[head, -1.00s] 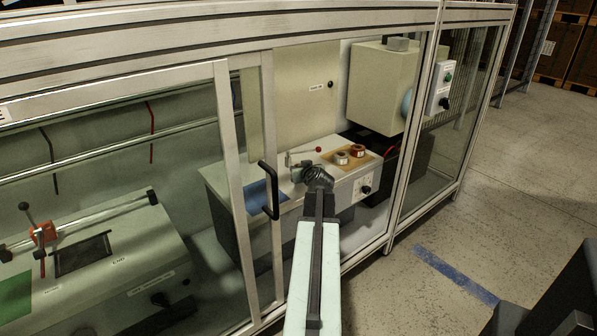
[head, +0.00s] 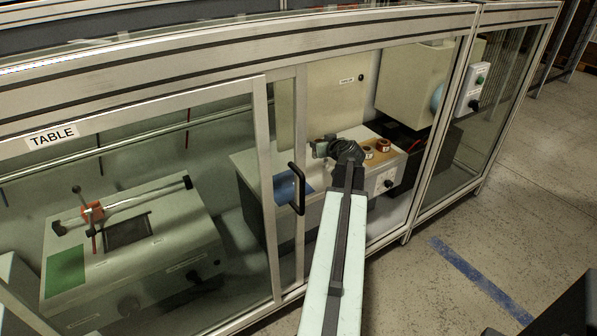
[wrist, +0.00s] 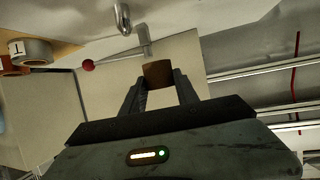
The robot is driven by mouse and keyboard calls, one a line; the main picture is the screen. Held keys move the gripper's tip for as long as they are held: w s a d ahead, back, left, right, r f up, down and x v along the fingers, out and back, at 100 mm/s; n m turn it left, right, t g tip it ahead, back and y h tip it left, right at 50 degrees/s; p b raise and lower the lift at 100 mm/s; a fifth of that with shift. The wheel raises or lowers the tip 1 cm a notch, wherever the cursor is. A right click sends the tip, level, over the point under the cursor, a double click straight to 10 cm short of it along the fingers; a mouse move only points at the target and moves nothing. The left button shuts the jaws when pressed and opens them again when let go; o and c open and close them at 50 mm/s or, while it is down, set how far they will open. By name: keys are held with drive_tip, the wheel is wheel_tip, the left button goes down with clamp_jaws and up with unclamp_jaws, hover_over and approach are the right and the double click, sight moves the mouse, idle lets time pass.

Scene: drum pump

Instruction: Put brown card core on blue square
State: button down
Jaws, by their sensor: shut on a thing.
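My gripper (head: 322,148) is inside the enclosure, above the grey-white bench top. In the wrist view its two fingers (wrist: 159,88) are shut on the brown card core (wrist: 158,73), which is held between the fingertips. In the head view the core is too small and hidden by the gripper to make out clearly. The blue square (head: 284,187) lies on the left part of the same bench, partly behind the door handle. My gripper is above and to the right of it. The blue square cannot be made out in the wrist view.
A black door handle (head: 297,190) and sliding glass frame stand left of my arm. A red-knobbed lever (wrist: 88,64) is close by. A green square (head: 65,272) lies further left.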

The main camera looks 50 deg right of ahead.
drive_tip(key=w+a+n+t+y, duration=0.25)
drive_tip(key=a+n+y, duration=0.5)
drive_tip(key=a, duration=0.65)
drive_tip(key=shift+m, duration=0.25)
drive_tip(key=f+b, duration=0.9)
drive_tip(key=b, duration=0.1)
drive_tip(key=shift+w+a+f, duration=0.25)
drive_tip(key=shift+f, duration=0.05)
drive_tip(key=shift+r, duration=0.25)
drive_tip(key=shift+f, duration=0.25)
drive_tip(key=c, duration=0.9)
unclamp_jaws()
drive_tip(key=shift+r, duration=0.1)
drive_tip(key=shift+r, duration=0.15)
